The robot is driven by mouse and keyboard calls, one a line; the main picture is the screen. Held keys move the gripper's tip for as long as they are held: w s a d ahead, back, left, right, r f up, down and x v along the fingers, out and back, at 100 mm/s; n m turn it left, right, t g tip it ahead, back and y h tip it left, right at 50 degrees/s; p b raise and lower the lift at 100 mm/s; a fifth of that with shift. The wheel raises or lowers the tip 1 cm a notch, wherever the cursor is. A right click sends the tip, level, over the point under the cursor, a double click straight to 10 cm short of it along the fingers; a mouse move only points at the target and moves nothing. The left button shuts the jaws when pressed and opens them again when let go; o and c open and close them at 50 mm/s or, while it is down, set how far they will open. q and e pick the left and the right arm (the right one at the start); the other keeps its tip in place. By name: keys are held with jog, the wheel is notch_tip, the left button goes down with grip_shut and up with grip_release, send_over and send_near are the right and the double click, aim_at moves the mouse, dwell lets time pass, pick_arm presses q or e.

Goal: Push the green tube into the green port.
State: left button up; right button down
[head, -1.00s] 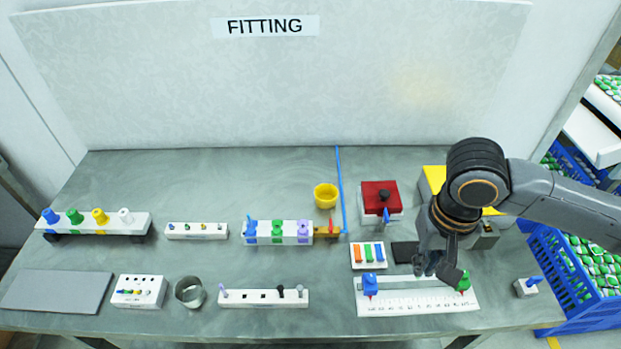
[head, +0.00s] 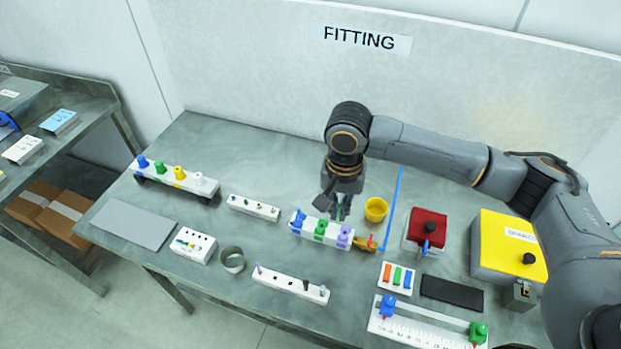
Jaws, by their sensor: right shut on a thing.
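A white block (head: 306,237) stands mid-table with blue, green and purple fittings. Its green fitting (head: 320,230) is in the middle. A raised white rack (head: 150,176) at the left holds blue, green, yellow and white cylinders, the green one (head: 158,167) second from the left. I cannot tell for certain which of these greens is the port or the tube. My right gripper (head: 339,211) points down just behind the white block, near its green and purple fittings. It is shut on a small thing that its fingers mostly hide. My left gripper is not in view.
A yellow cup (head: 376,209) stands close right of the gripper. A red-topped box (head: 427,229), a yellow-topped box (head: 511,243) and a ruled slider (head: 423,335) are on the right. A peg block (head: 290,287) and metal ring (head: 232,260) are in front. The grey mat (head: 133,223) is bare.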

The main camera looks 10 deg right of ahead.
pick_arm(q)
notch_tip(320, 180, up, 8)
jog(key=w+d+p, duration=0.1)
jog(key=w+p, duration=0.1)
jog(key=p, duration=0.4)
pick_arm(e)
jog(key=w+f+m+b, duration=0.1)
jog(key=f+b, duration=0.1)
jog(key=w+a+f+m+b, duration=0.1)
jog(key=w+f+m+b, duration=0.1)
jog(key=w+a+f+m+b, duration=0.1)
jog(key=w+f+b, duration=0.1)
jog(key=shift+f+m, duration=0.15)
jog(key=shift+m, duration=0.15)
jog(key=shift+f, duration=0.1)
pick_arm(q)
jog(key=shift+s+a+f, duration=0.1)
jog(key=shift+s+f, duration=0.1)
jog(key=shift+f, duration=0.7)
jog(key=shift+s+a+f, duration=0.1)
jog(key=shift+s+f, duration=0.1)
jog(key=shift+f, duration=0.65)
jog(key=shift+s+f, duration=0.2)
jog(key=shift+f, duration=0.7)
pick_arm(e)
jog(key=shift+f, duration=0.5)
